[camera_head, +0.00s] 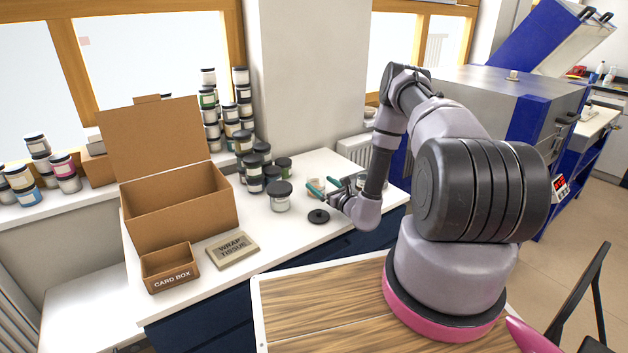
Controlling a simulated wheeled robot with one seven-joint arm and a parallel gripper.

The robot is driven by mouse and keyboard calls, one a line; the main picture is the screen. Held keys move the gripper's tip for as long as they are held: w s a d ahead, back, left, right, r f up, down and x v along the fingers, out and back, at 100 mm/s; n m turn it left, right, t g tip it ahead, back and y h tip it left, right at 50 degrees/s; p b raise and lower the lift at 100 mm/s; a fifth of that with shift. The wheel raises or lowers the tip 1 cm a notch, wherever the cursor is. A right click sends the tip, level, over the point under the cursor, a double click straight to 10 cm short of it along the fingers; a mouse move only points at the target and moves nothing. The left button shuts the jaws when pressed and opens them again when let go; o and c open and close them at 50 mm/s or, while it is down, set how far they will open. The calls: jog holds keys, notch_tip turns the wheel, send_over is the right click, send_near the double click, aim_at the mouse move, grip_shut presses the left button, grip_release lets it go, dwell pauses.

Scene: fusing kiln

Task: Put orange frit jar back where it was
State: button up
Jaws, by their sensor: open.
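My gripper (322,186) has teal fingertips and is open over the right part of the white counter (345,166). A small pale jar (317,182) stands right by the fingertips, partly hidden by them; I cannot tell whether they touch it. A black round lid (318,216) lies flat on the counter in front of the gripper. A clear jar with a black lid (280,199) and whitish contents stands upright to the left. I cannot pick out an orange frit jar in this view; labels and contents are too small to tell.
Several dark-lidded jars (254,178) cluster behind, and more stand stacked on the windowsill. An open cardboard box (182,222), a small card box (170,273) and a wrap tissue pack (232,249) occupy the left. A blue and grey kiln (500,92) stands at right.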

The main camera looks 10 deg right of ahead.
jog(key=v, duration=0.5)
jog(key=shift+s, duration=0.1)
jog(key=s+a+r+n+g+y, duration=0.1)
jog(key=a+r+n+g+y, duration=0.4)
jog(key=r, duration=0.7)
jog(key=s+a+r+n+g+y, duration=0.1)
jog(key=a+r+n+g+y, duration=0.2)
jog(key=a+r+n+y, duration=0.55)
jog(key=s+a+r+n+g+h, duration=0.2)
jog(key=s+r+n+g+h, duration=0.45)
jog(key=s+r, duration=0.6)
jog(key=s+d+r+n+t+h, duration=0.2)
jog(key=s+d+r+n+h, duration=0.2)
jog(key=s+r, duration=0.3)
jog(key=s+d+r+n+t+h, duration=0.2)
jog(key=s+d+r+n+h, duration=0.1)
jog(key=s+d+r+h, duration=0.4)
jog(key=s+r, duration=0.1)
jog(key=s, duration=0.1)
jog(key=shift+s+d+r+n+t, duration=0.3)
jog(key=shift+d+n+t, duration=0.05)
jog(key=shift+n, duration=0.05)
